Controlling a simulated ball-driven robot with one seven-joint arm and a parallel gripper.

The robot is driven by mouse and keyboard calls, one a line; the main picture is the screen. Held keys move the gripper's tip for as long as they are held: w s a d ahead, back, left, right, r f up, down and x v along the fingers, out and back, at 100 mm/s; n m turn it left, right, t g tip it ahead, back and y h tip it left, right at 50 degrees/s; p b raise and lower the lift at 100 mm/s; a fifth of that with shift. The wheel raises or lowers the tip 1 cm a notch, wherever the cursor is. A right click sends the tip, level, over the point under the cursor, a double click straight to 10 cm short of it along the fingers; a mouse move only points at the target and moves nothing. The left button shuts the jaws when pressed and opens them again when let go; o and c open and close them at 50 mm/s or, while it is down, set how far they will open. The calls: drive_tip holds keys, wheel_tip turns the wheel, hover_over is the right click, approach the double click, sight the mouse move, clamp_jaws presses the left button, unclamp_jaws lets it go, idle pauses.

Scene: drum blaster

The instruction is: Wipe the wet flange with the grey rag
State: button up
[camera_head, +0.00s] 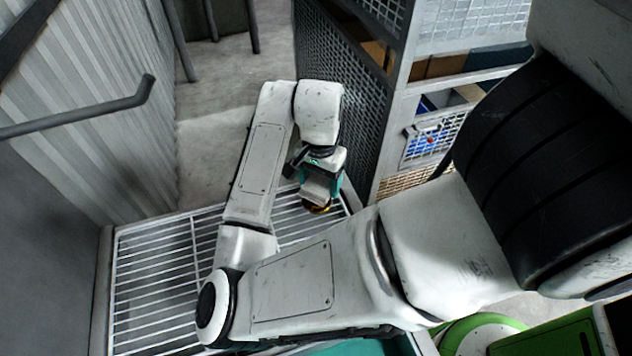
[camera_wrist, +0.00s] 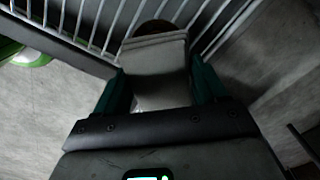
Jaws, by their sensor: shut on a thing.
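My gripper (camera_head: 320,186) points down over the white slatted rack in the head view, its teal fingers either side of a grey piece. In the wrist view my gripper (camera_wrist: 160,78) is shut on this grey rag (camera_wrist: 158,52), which spans between the fingers and hangs out past them. A dark brown rounded thing (camera_wrist: 154,28) shows just beyond the rag; an orange-brown edge (camera_head: 318,207) shows below the gripper in the head view. It may be the flange, but most of it is hidden. I cannot tell whether the rag touches it, or whether it is wet.
The slatted rack (camera_head: 155,265) spreads left of and below the gripper. A perforated metal panel (camera_head: 350,100) and shelving with boxes (camera_head: 440,66) stand close on the right. A corrugated wall (camera_head: 110,100) with a dark rail (camera_head: 90,118) is on the left. Concrete floor (camera_head: 215,135) lies beyond.

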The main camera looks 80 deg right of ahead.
sight(311, 209)
idle(0.3)
drive_tip(key=shift+w+a+b, duration=0.2)
drive_tip(key=shift+a+b, duration=0.1)
drive_tip(key=shift+a, duration=0.4)
drive_tip(key=shift+w+a+b, duration=0.2)
drive_tip(key=shift+a+b, duration=0.05)
drive_tip(key=shift+a, duration=0.4)
drive_tip(key=shift+w+a+b, duration=0.2)
drive_tip(key=shift+a+b, duration=0.1)
drive_tip(key=shift+a, duration=0.4)
drive_tip(key=shift+s+d+p, duration=0.2)
drive_tip(key=shift+d+p, duration=0.15)
drive_tip(key=shift+d, duration=0.35)
drive_tip(key=shift+s+d+p, duration=0.25)
drive_tip(key=shift+d+p, duration=0.05)
drive_tip(key=shift+d, duration=0.4)
drive_tip(key=shift+s+d+p, duration=0.2)
drive_tip(key=shift+d+p, duration=0.15)
drive_tip(key=shift+d, duration=0.35)
wheel_tip(311, 209, up, 6)
drive_tip(key=p, duration=0.5)
